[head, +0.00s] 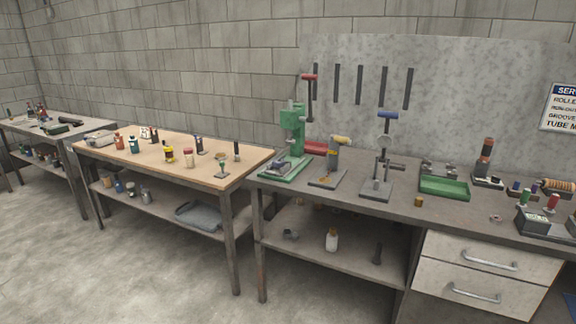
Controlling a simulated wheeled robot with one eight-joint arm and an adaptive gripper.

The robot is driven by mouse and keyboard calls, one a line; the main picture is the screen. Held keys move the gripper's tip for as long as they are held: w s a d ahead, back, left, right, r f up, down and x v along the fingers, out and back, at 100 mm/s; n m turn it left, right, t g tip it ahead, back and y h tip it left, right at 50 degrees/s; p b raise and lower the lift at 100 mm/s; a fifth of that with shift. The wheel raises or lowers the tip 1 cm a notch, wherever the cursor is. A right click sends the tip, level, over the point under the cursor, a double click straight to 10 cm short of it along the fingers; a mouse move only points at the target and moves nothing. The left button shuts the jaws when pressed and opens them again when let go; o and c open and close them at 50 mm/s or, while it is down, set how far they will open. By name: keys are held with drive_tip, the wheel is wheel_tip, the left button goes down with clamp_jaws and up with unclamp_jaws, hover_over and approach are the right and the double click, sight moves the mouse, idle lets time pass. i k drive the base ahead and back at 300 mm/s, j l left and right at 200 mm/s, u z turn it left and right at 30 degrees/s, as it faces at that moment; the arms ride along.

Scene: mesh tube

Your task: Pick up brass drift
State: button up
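I cannot pick out the brass drift with certainty at this distance. A small brass-coloured cylinder (418,201) stands on the grey bench, in front of the green tray (444,187). Several small tools and bottles on the wooden-topped table are too small to tell apart. One is a dark upright piece (236,151) near that table's right end. My gripper is not in view, so its state does not show.
A green press (291,140) and two smaller presses stand on the grey bench (400,204). White drawers (487,262) sit under it. The wooden-topped table (120,162) stands left of it, with a lower shelf. The concrete floor (120,270) in front is clear.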

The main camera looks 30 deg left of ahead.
sight(419, 200)
drive_tip(key=i+l, duration=0.25)
drive_tip(key=i, duration=0.25)
drive_tip(key=i+l, duration=0.25)
drive_tip(key=i, duration=0.2)
drive_tip(key=j+u, duration=0.05)
